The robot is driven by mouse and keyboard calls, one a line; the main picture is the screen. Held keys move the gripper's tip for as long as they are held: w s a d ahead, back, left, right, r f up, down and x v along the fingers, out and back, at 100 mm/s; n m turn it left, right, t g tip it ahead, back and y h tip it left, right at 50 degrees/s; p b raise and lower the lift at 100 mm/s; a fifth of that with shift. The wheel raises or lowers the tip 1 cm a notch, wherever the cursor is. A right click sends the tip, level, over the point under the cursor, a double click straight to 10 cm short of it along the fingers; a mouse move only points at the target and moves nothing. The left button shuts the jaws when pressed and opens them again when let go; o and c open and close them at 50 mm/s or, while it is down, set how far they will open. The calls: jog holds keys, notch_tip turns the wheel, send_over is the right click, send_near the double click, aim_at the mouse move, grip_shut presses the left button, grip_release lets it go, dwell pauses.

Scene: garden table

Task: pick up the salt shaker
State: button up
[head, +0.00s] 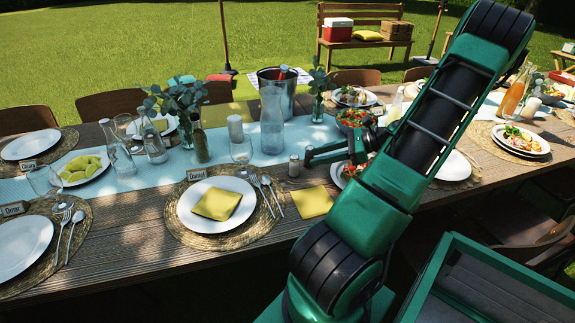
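A small shaker with a metallic-looking cap (294,166) stands upright on the wooden table, near the front edge of the pale blue runner; I take it to be the salt shaker. My green gripper (309,156) reaches in from the right at low height, its fingers pointing left. The fingertips are just to the right of the shaker, and a gap shows between the two fingers. Nothing shows between them. Whether a fingertip touches the shaker is too small to tell.
A white plate with a yellow napkin (217,204) and cutlery lie left of the shaker; another yellow napkin (312,202) lies in front. A glass (241,151), a tall bottle (272,120) and a dark bottle (200,142) stand behind. Food bowls (352,119) sit near my gripper.

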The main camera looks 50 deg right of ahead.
aim_at(295, 160)
jog(key=shift+m+t, duration=0.5)
jog(key=w, duration=0.1)
jog(key=w+f, duration=0.1)
jog(key=w, duration=0.1)
jog(key=w+a+f, duration=0.1)
jog(key=shift+w, duration=0.15)
jog(key=shift+f+x, duration=0.1)
jog(key=shift+x, duration=1.15)
jog(key=shift+f+x, duration=0.15)
jog(key=shift+x, duration=1.15)
jog(key=c, duration=0.9)
jog(key=shift+o, duration=0.2)
jog(key=shift+r, duration=0.1)
